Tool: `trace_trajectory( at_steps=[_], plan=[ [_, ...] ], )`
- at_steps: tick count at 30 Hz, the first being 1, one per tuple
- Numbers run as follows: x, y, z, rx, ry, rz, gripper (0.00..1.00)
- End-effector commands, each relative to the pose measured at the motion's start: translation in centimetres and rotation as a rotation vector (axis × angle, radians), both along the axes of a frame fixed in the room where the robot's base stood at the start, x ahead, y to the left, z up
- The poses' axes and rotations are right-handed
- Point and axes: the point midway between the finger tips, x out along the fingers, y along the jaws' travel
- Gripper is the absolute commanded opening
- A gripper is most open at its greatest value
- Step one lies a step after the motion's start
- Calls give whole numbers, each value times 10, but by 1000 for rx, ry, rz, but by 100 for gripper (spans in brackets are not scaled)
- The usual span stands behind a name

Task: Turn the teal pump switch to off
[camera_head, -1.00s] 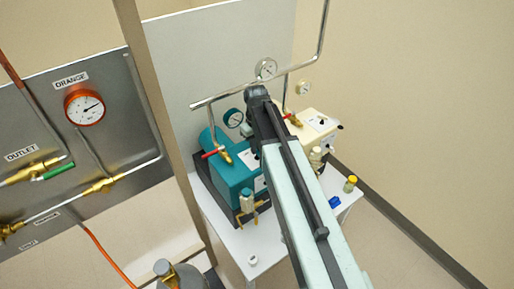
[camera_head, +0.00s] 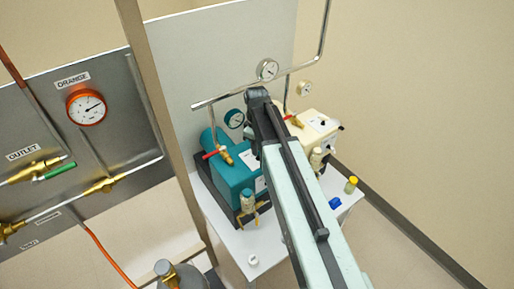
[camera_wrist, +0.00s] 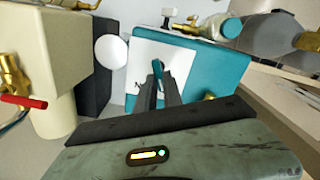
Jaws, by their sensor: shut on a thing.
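The teal pump (camera_head: 232,178) stands on the white table, partly behind my arm in the head view. It fills the upper middle and right of the wrist view (camera_wrist: 212,72). Its white switch plate (camera_wrist: 143,53) has dark lettering, mostly covered by my fingers. My gripper (camera_wrist: 158,76) is over this plate, its two dark fingers close together. They are shut on the small teal pump switch (camera_wrist: 157,67), whose tip shows between the fingertips. Whether it points to on or off cannot be read. In the head view the fingertips are hidden by my arm.
A cream pump (camera_head: 318,124) stands right of the teal one; it also shows at the wrist view's left (camera_wrist: 48,60). Red-handled brass valves (camera_head: 220,154) and a metal pipe (camera_head: 245,88) are close to my arm. A blue cap (camera_head: 335,202) and yellow-capped bottle (camera_head: 351,184) stand near the table edge.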

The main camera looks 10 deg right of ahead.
Motion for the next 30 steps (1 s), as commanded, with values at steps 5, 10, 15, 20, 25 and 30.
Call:
trace_trajectory(
  at_steps=[5,10,15,20,25,30],
  plan=[
    [0,-1,0,-3,-2,62,0],
    [0,-1,0,-4,-2,90,0],
    [0,-1,0,-5,-2,96,0],
    [1,-1,0,-5,-2,96,0],
    [0,-1,0,-3,-2,96,33],
    [0,0,0,-3,-2,96,33]
  ],
)
